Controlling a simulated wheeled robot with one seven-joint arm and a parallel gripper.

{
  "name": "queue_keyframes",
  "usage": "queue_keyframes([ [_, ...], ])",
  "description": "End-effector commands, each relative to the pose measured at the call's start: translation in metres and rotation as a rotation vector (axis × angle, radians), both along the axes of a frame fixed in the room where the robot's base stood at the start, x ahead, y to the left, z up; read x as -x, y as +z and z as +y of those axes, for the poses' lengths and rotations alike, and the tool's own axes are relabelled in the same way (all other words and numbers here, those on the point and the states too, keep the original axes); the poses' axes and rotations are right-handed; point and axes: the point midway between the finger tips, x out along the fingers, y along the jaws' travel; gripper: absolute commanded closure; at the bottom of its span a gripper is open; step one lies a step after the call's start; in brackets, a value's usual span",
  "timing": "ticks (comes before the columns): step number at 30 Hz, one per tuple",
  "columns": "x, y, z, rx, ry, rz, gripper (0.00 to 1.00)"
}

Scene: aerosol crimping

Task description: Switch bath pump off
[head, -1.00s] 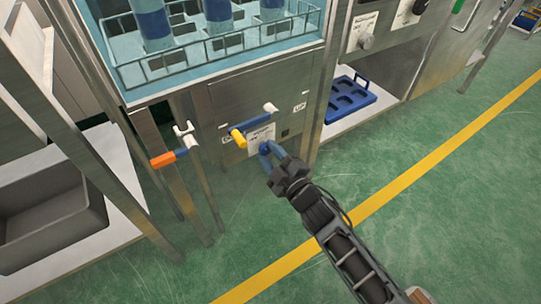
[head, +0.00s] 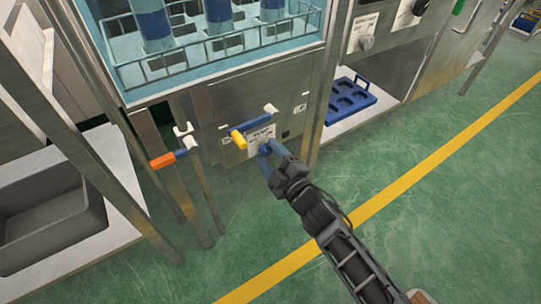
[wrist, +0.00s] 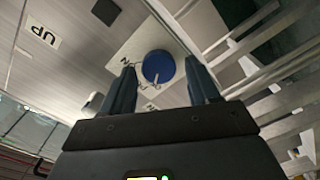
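The pump switch is a round blue knob (wrist: 158,66) with a white pointer line, on a pale label plate on the metal panel in the wrist view. The plate's lettering is partly covered and upside down. My gripper (wrist: 160,70) is open, with one blue finger on each side of the knob in that view. I cannot tell whether the fingers touch it. In the head view my gripper (head: 265,152) is at the lower part of the panel, just below the white label (head: 262,133). The knob is not clearly distinguishable from the blue fingers there.
A blue lever with a yellow grip (head: 238,139) projects just above my gripper. An orange-handled valve (head: 162,160) is to the left. The water bath (head: 220,45) with its wire rack is above. A blue tray (head: 350,98) sits on the shelf to the right. The floor is clear.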

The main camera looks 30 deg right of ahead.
Motion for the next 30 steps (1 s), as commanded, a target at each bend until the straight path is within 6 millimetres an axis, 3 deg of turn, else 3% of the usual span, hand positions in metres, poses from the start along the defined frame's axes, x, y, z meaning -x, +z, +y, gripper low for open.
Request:
queue_keyframes([
  [10, 0.004, 0.0, 0.0, -0.001, -0.001, 0.001, 0.35],
  [22, 0.062, 0.001, -0.001, -0.001, -0.001, 0.002, 0.35],
  [30, 0.078, 0.0, 0.0, -0.001, -0.001, 0.001, 0.35],
])
